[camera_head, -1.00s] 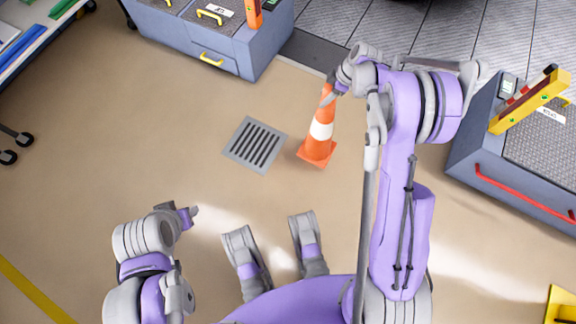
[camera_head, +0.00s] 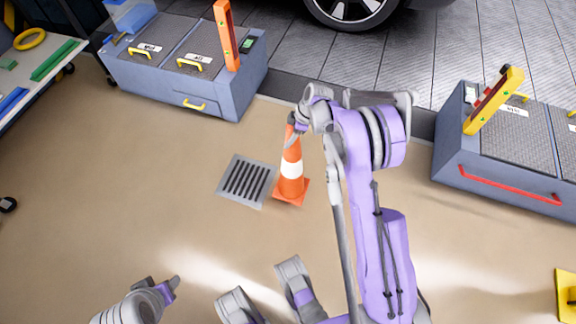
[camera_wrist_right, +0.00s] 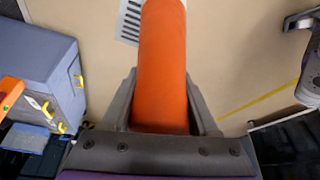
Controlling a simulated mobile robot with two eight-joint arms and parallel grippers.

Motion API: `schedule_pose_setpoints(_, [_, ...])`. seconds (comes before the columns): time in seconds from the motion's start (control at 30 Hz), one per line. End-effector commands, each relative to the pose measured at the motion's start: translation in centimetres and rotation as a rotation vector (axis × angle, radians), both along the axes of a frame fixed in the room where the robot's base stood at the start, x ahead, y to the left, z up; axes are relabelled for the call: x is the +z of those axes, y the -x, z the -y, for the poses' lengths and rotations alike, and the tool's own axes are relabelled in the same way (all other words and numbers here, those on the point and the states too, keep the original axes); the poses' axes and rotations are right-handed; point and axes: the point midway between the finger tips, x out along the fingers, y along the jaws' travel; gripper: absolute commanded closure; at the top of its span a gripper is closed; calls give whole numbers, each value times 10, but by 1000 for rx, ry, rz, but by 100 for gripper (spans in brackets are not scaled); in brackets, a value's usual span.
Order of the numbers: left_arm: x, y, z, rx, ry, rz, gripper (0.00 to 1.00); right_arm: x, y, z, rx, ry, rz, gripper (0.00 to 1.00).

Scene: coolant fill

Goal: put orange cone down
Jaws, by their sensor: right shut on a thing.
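The orange cone (camera_head: 291,168) has a white band and a square orange base, and is upright just right of the floor grate. My right gripper (camera_head: 296,121) is shut on its top end. In the right wrist view, the cone's orange body (camera_wrist_right: 162,60) lies between the two grey fingers of this gripper (camera_wrist_right: 161,88). I cannot tell whether the base touches the floor or hangs slightly above it. My left gripper (camera_head: 172,285) is low at the left, well away from the cone; its finger gap is not clear.
The floor grate (camera_head: 236,192) lies close left of the cone's base. A grey-blue cabinet (camera_head: 225,98) stands behind left, another (camera_head: 500,190) at the right. A car wheel (camera_head: 352,8) shows at the back. The tan floor in front of the cone is clear.

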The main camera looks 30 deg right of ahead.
Motion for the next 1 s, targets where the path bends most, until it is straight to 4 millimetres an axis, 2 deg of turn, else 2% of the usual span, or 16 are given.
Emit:
schedule_pose_setpoints(0.03, [-6, -1, 0, 0, 0, -2, 50, -13, -1, 0, 0, 0, -1, 100])
schedule_pose_setpoints(0.1, [-10, -1, 0, 0, 0, -2, 50, -27, -1, 0, 0, 0, 0, 100])
schedule_pose_setpoints(0.5, [-23, -4, 0, 0, 0, -5, 50, -74, -1, 0, 0, 0, 0, 100])
schedule_pose_setpoints(0.9, [-25, -4, 0, 0, 0, -6, 50, -79, 0, 0, 0, 0, 0, 100])
schedule_pose_setpoints(0.93, [-24, -4, 0, 0, 0, -5, 50, -78, 0, 0, 0, 0, 0, 34])
schedule_pose_setpoints(1.0, [-24, -4, 0, 0, 0, -5, 50, -78, 0, 0, 0, 0, 0, 22])
